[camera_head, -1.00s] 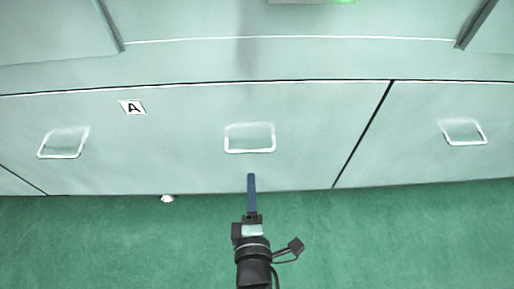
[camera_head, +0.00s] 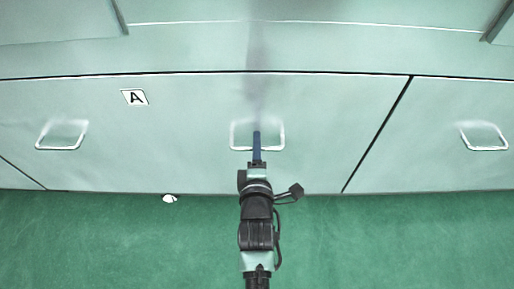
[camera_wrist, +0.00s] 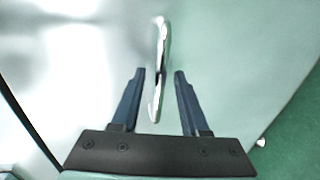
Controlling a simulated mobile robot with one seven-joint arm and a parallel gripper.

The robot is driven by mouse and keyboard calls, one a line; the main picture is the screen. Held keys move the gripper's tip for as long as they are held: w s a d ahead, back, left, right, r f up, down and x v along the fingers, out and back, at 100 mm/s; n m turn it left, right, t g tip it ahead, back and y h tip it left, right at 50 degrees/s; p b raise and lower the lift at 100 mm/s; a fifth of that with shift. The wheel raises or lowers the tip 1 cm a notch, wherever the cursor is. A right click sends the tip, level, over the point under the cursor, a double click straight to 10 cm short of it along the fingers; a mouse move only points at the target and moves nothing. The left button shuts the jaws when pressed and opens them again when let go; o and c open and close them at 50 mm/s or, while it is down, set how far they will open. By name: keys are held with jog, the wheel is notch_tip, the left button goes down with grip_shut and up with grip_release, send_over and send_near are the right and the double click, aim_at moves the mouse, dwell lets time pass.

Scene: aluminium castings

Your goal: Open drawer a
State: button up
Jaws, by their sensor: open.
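Drawer a (camera_head: 200,115) is a wide pale green front with a white label marked A (camera_head: 134,97) at its upper left. It is shut, flush with the front on its right. It carries two silver loop handles, a left handle (camera_head: 58,148) and a middle handle (camera_head: 276,146). My gripper (camera_head: 257,133) is in front of the middle handle. In the wrist view, the blue fingers of my gripper (camera_wrist: 159,75) are open, one on each side of the silver handle bar (camera_wrist: 161,45). Whether either finger touches the bar I cannot tell.
A neighbouring front with its own silver handle (camera_head: 484,148) lies to the right, past a dark seam. The green floor (camera_head: 400,240) below is clear except for a small white object (camera_head: 169,198) by the drawer's lower edge. A ledge (camera_head: 300,50) runs above.

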grip_shut()
dwell(1.4)
